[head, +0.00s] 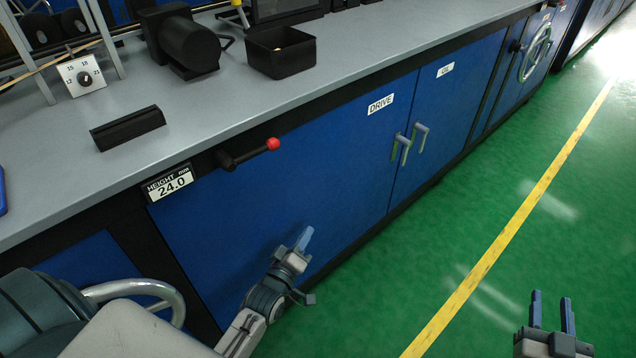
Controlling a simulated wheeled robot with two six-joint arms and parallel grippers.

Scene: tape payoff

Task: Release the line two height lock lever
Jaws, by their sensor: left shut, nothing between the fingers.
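The height lock lever (250,153) is a black bar with a red ball knob (273,144), mounted on the dark rail at the cabinet's top edge. It points to the right and slightly up in the picture. A height display (169,184) reading 24.0 mm is just left of it. My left gripper (305,236) is shut and empty in front of the blue cabinet door, below the lever and apart from it. My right gripper (552,298) is open and empty over the green floor at the lower right.
The grey worktop (225,115) carries a black block (127,130), a black bin (281,52) and a dial (86,81). Door handles (420,137) stick out right of the lever. A silver curved rim (140,286) is partly hidden by my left arm. The floor (440,245) is clear.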

